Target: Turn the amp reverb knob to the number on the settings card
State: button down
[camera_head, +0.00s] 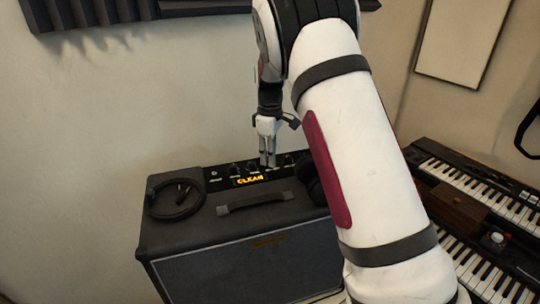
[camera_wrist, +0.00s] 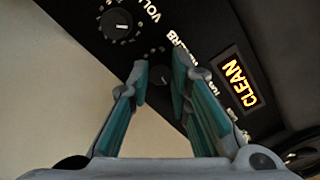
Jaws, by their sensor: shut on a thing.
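The amp (camera_head: 240,262) is a dark box with a control panel along its back top edge. My gripper (camera_head: 268,162) points down at this panel. In the wrist view my gripper's teal-padded fingers (camera_wrist: 159,72) stand either side of the small dark reverb knob (camera_wrist: 160,76), shut on it. The partly hidden label beside it ends in "RB". The knob's pointer and the number it faces are too dark to read. I cannot make out a settings card in either view.
A volume knob (camera_wrist: 116,24) is close by. A lit "CLEAN" display (camera_wrist: 238,80) is on the panel. A coiled cable (camera_head: 175,198) and a handle (camera_head: 255,202) are on the amp top. Keyboards (camera_head: 480,185) stand at right; foam (camera_head: 100,12) hangs above.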

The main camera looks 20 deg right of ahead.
jog(key=m+b, duration=0.1)
jog(key=m, duration=0.4)
jog(key=shift+b, duration=0.4)
jog(key=m+b, duration=0.1)
jog(key=m, duration=0.4)
jog(key=shift+m, duration=0.4)
jog(key=m, duration=1)
jog(key=shift+m, duration=0.3)
jog(key=c, duration=1.5)
grip_release()
jog(key=shift+o, duration=0.2)
